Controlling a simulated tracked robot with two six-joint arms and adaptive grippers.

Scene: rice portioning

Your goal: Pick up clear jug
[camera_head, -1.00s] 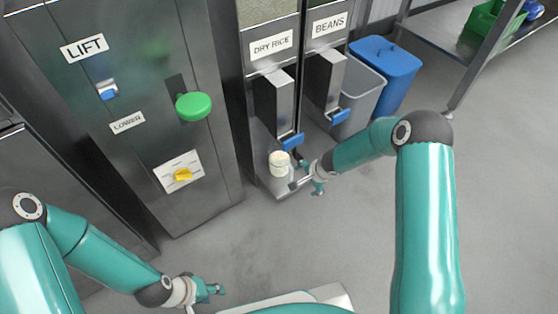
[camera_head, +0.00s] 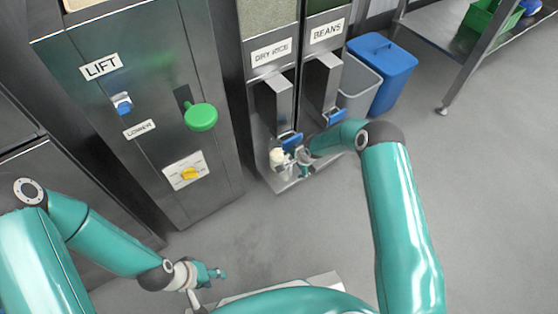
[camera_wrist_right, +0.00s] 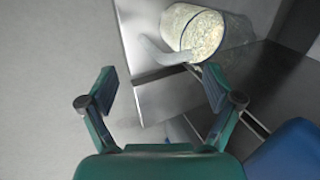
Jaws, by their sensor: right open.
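The clear jug (camera_head: 277,157), filled with pale rice, stands on the base tray under the dry rice dispenser. In the right wrist view the jug (camera_wrist_right: 205,32) is at the top, with its curved handle (camera_wrist_right: 152,58) pointing left. My right gripper (camera_wrist_right: 161,84) is open and empty, with the handle just beyond its fingertips. In the head view my right gripper (camera_head: 303,158) is just to the right of the jug and partly hides it. My left gripper (camera_head: 214,275) is low over the floor, far from the jug; its jaw opening is unclear.
The dry rice dispenser (camera_head: 273,95) with its blue lever (camera_head: 291,141) is above the jug. The beans dispenser (camera_head: 322,83) is beside it. A grey bin (camera_head: 358,84) and a blue bin (camera_head: 383,72) stand behind. The floor in front is clear.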

